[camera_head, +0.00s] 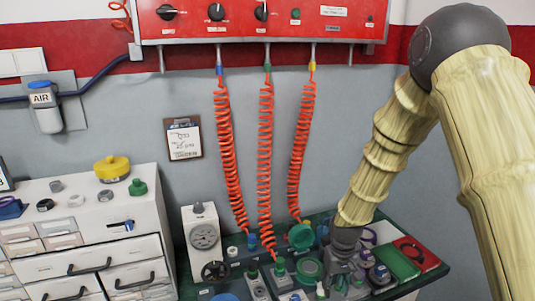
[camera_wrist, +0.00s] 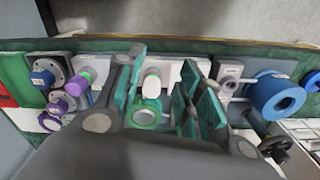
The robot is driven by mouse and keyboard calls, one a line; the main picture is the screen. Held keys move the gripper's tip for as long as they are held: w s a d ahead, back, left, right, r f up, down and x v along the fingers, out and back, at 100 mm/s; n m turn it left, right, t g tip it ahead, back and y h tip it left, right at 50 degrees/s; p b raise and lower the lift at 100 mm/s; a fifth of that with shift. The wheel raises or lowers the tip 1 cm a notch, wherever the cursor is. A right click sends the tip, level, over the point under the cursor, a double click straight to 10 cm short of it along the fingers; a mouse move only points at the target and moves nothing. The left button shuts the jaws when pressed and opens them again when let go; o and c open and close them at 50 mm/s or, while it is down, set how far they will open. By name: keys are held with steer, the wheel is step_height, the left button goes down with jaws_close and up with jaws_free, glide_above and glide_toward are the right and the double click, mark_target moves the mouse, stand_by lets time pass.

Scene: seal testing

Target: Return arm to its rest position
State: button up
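My arm reaches down from the upper right in the head view, and its wood-textured links bend toward the bench. My gripper (camera_head: 341,270) is low over the green-topped bench, among small fittings. In the wrist view my gripper (camera_wrist: 168,98) has its two teal-padded fingers spread apart. A white-tipped fitting with a green ring (camera_wrist: 152,84) shows in the gap between the fingers. I cannot tell how far below the fingertips it is, and no grip on it shows. The lower ends of the fingers are hard to make out in the head view.
Orange coiled hoses (camera_head: 265,150) hang from the red panel (camera_head: 260,20) left of my arm. A gauge unit (camera_head: 204,236) and a drawer cabinet (camera_head: 90,240) stand at the left. A blue cylinder (camera_wrist: 277,95) and purple-capped fittings (camera_wrist: 85,78) flank my gripper. Room above the bench's right side is clearer.

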steer(key=s+f, duration=1.5)
steer(key=f, duration=0.1)
steer(key=s+d+f, duration=0.1)
steer(key=s+f, duration=0.2)
steer(key=s, duration=0.7)
steer(key=s+d+f+m, duration=0.1)
steer(key=s+f, duration=0.2)
steer(key=s, duration=0.8)
steer(key=shift+d+f, duration=0.2)
steer(key=shift+f, duration=0.2)
steer(key=shift+s, duration=0.1)
